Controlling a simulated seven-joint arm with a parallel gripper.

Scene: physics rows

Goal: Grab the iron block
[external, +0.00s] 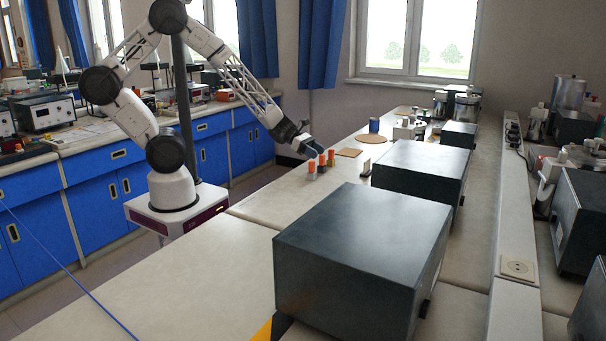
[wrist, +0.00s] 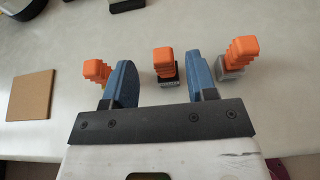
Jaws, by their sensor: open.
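Three small blocks with ribbed orange handles stand in a row on the bench. In the wrist view the left block (wrist: 97,71) has its base mostly hidden by a finger, the middle block (wrist: 164,64) has a dark base with a small label, and the right block (wrist: 238,56) has a grey base. I cannot read the label or tell which is iron. They also show in the external view as small orange-topped pieces (external: 321,160). My gripper (wrist: 160,82) is open and empty, its blue fingers either side of the middle block in the picture. Contact cannot be judged.
A square cork mat (wrist: 30,95) lies left of the blocks. A round brown mat (external: 373,138) and a blue cup (external: 374,125) are farther back. Large dark boxes (external: 365,250) and (external: 420,170) stand on the bench. The near left bench top is clear.

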